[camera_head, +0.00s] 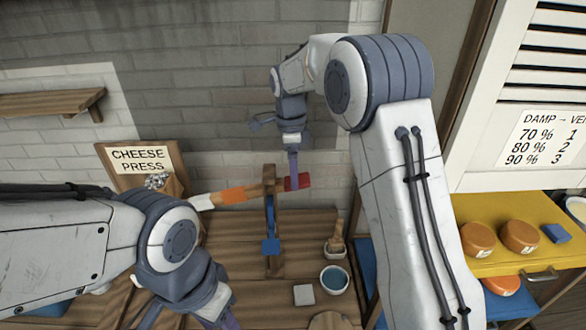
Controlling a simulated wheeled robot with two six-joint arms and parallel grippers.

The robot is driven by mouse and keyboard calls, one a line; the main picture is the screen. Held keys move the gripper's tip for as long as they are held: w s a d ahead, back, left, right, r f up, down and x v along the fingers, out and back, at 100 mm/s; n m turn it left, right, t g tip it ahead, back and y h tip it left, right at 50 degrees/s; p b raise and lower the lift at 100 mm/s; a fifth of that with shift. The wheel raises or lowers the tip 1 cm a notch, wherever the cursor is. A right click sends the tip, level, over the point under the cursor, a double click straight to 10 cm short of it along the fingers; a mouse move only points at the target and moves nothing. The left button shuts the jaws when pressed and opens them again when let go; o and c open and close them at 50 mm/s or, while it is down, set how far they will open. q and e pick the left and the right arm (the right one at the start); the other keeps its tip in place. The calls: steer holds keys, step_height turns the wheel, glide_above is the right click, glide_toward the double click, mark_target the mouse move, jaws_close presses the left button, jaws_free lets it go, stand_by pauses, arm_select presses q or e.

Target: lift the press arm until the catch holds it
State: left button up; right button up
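The press arm (254,191) is a wooden bar with a white and orange left part and a red grip (304,181) at its right end. It runs nearly level, rising slightly to the right, past an upright wooden post (270,212). A blue piece (271,246), possibly the catch, sits low on the post. My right gripper (293,182) points down with its purple fingers at the red grip; one finger hides the other, so I cannot tell whether they close on it. My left gripper (226,321) is low at the bottom edge, away from the press arm, its fingertips partly cut off.
A cheese press sign (139,160) stands behind the wooden table (235,290). A blue-filled bowl (334,280), a pot with a brush (335,245) and a grey block (304,295) lie right of the post. A yellow shelf (510,262) with cheeses is at right.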

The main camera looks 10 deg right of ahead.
step_height(320, 180, up, 10)
steer(key=b, duration=0.2)
steer(key=shift+a+r, duration=0.2)
steer(key=shift+a, duration=0.05)
